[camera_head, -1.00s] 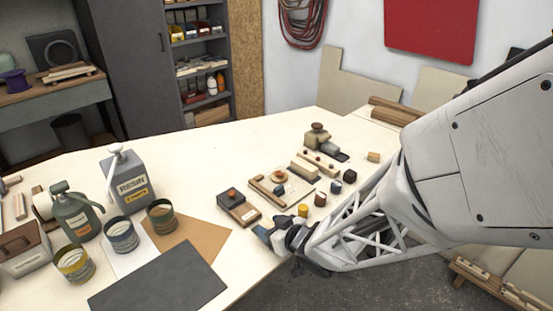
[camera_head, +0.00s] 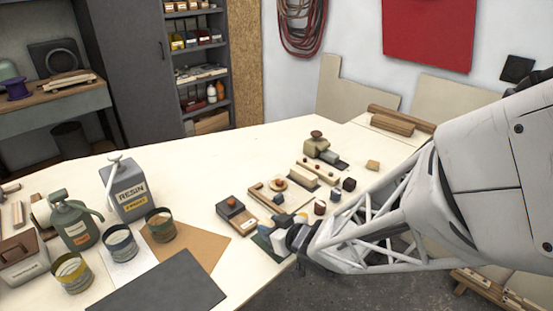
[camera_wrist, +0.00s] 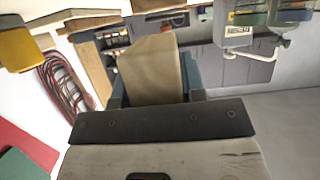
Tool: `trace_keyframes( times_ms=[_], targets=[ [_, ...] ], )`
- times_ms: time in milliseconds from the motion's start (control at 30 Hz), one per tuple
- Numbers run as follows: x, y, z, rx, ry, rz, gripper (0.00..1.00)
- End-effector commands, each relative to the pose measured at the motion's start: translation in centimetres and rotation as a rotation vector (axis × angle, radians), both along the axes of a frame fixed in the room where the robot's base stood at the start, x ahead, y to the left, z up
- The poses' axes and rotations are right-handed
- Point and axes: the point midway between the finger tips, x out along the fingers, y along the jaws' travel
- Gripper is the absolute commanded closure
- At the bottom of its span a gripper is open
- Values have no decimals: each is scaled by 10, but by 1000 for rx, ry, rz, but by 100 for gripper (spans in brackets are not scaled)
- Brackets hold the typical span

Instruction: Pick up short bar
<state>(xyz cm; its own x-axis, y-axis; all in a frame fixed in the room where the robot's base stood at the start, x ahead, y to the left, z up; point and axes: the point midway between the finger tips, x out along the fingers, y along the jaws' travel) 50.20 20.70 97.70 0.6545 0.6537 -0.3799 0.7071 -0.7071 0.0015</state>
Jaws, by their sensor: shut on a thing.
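My gripper (camera_wrist: 152,92) is shut on a tan wooden bar (camera_wrist: 150,68), which I take to be the short bar. In the wrist view, the bar stands out between the two blue-grey fingers, one on each side, with its far end free. In the head view, my gripper (camera_head: 278,232) is over the near edge of the workbench, beside the small wooden parts. The bar cannot be made out clearly there, and the finger ends are small.
On the workbench (camera_head: 110,305) near my gripper are a box with a dark red knob (camera_head: 237,217), a board with pegs (camera_head: 318,172) and small coloured blocks. Cans, a resin jug (camera_head: 128,190) and a sprayer (camera_head: 75,220) stand left.

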Motion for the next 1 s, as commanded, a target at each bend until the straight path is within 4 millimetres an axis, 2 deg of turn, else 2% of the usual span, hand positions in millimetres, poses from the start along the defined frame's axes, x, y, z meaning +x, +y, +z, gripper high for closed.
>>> trace_keyframes(
  times_ms=[400,600,800,1000],
  targets=[
    [-73,-30,5,-1,2,-1,85],
    [-101,-42,7,-2,3,-1,85],
    [-122,-50,10,-1,2,0,85],
    [-128,-53,11,-1,2,1,85]
  ],
)
